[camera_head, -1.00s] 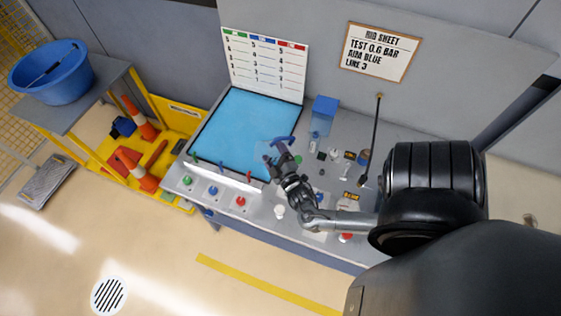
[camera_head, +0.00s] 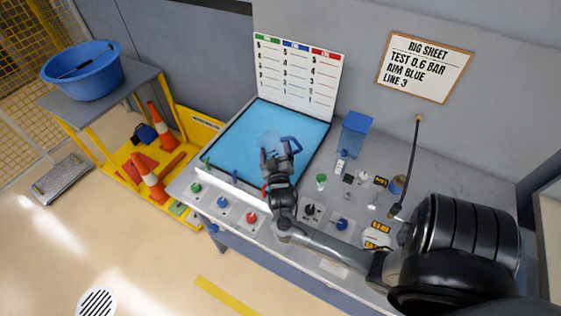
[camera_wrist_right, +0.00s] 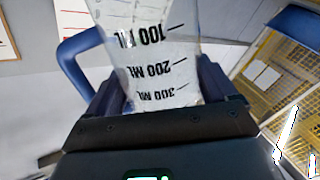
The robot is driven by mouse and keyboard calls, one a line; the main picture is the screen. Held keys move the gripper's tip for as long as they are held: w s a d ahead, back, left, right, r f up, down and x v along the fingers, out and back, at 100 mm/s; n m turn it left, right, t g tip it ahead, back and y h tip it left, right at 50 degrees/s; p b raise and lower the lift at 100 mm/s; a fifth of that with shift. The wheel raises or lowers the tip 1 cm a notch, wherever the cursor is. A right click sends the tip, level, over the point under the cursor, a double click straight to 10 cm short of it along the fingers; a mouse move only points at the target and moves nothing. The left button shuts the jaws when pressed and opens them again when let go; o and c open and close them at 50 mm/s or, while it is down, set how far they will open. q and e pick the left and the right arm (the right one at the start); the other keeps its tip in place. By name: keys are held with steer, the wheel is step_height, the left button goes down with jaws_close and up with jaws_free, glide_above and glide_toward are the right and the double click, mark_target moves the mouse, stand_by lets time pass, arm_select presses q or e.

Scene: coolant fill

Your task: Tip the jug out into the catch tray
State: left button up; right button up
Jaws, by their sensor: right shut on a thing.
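The clear jug (camera_head: 269,141) with a blue handle is in my right gripper (camera_head: 277,157), which is shut on it. It is over the right part of the blue-surfaced, dark-rimmed tray (camera_head: 232,135) on the bench. In the right wrist view the jug (camera_wrist_right: 150,65) stands between the fingers (camera_wrist_right: 160,100), with black ML marks and its blue handle at the left. The jug's wall looks clear there, and I cannot tell how much liquid is inside or how far it is tilted. My left gripper is out of view.
A chart board (camera_head: 297,75) stands behind the tray. A blue-topped container (camera_head: 356,133), small bench parts and a thin dark rod (camera_head: 408,165) are to the right. Coloured knobs (camera_head: 222,202) line the front edge. A blue tub (camera_head: 82,72) rests on a cart at left.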

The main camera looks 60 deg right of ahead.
steer(key=w+d+f+m+g+h+b, duration=0.1)
steer(key=w+d+f+m+g+b, duration=0.2)
steer(key=w+m+b, duration=0.3)
steer(key=w+b, duration=0.1)
steer(key=b, duration=0.3)
steer(key=shift+d+b, duration=0.35)
